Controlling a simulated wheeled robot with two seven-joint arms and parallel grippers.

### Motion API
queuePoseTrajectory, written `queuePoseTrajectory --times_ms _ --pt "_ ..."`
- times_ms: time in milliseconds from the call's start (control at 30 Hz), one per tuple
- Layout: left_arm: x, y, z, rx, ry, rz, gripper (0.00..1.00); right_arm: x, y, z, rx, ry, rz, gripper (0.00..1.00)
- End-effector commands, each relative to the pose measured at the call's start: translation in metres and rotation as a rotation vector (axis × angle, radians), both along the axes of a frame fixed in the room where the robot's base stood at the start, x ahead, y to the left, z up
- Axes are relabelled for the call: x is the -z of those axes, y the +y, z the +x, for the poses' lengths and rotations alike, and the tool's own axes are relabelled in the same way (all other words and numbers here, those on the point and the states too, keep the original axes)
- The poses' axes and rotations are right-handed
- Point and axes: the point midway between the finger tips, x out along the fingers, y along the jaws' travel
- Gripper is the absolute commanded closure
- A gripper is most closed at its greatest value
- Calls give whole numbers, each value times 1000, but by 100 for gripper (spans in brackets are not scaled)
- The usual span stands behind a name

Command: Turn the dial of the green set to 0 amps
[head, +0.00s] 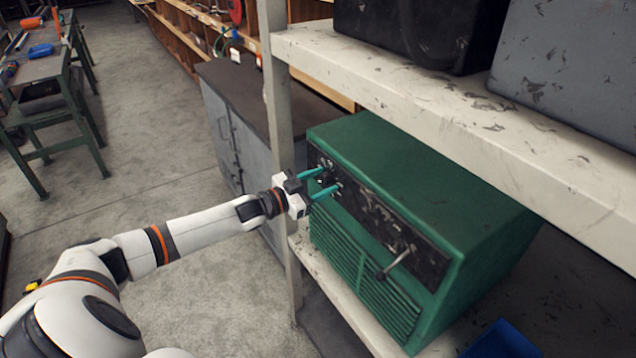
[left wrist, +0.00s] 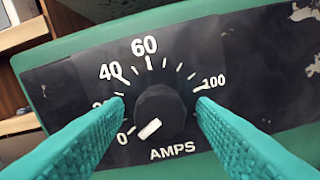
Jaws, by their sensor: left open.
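The green set (head: 425,175) is a box on a shelf with a black front panel. Its black dial (left wrist: 165,104) fills the middle of the left wrist view, above the word AMPS. Scale numbers 0, 40, 60 and 100 show around it; the 20 is partly hidden by a finger. The dial's white mark points to the lower left, roughly toward the 0. My left gripper (head: 329,179) is at the panel's left end, its teal fingers open on either side of the dial. In the left wrist view, gaps seem to show between fingertips and dial. My right gripper is not in view.
A lever (head: 393,264) sticks out of the panel's right part. An upper shelf (head: 440,115) with dark cases hangs over the set. A shelf post (head: 279,110) stands close to my left gripper. A blue bin (head: 502,340) is at the lower right.

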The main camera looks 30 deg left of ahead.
Motion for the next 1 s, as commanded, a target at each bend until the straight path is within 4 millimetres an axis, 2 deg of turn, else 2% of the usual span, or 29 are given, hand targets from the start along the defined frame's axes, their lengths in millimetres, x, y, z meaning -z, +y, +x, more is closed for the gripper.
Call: queuePoseTrajectory --times_ms 167,700,1000 --pt "2 4 -8 0 2 1 48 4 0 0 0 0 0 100" --pt "3 33 -80 0 5 0 48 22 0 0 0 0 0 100" --pt "2 44 -106 -1 3 -1 48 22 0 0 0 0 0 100"
